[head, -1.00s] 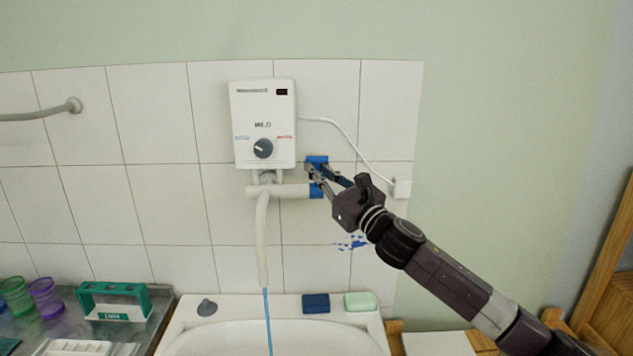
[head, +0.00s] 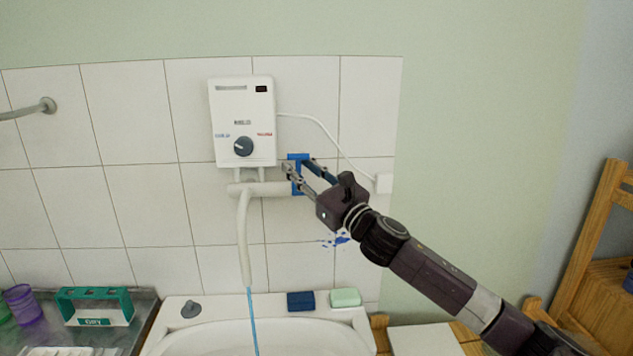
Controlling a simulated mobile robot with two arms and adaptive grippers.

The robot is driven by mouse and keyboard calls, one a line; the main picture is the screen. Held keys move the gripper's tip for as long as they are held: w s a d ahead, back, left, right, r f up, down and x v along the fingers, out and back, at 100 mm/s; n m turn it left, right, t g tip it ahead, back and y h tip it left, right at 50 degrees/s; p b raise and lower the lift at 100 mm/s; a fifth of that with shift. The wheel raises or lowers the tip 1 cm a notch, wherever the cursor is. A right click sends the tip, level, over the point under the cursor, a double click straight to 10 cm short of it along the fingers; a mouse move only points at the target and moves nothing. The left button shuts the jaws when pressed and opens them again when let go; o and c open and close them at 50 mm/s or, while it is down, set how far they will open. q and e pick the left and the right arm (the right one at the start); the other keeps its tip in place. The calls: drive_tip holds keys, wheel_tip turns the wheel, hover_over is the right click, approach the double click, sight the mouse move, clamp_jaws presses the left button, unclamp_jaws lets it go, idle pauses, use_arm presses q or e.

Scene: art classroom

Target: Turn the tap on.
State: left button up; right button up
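The tap is a white horizontal pipe (head: 262,189) below a white water heater (head: 242,120), with a blue handle (head: 297,158) at its right end. A white spout hose (head: 244,235) hangs from the pipe, and a thin blue stream of water (head: 253,315) runs from it into the white sink (head: 250,340). My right gripper (head: 299,167) is at the blue handle, its fingers spread with one on either side of it. The fingers cover part of the handle, and I cannot tell whether they touch it. My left gripper is out of view.
A dark blue block (head: 300,301) and a pale green soap (head: 345,297) lie on the sink's back rim. A green rack (head: 95,306) and a purple cup (head: 22,305) stand at left. A white cable (head: 330,135) runs to a wall box (head: 383,183).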

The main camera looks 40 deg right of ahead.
drive_tip(key=v, duration=1.1)
drive_tip(key=shift+s, duration=0.25)
idle(0.3)
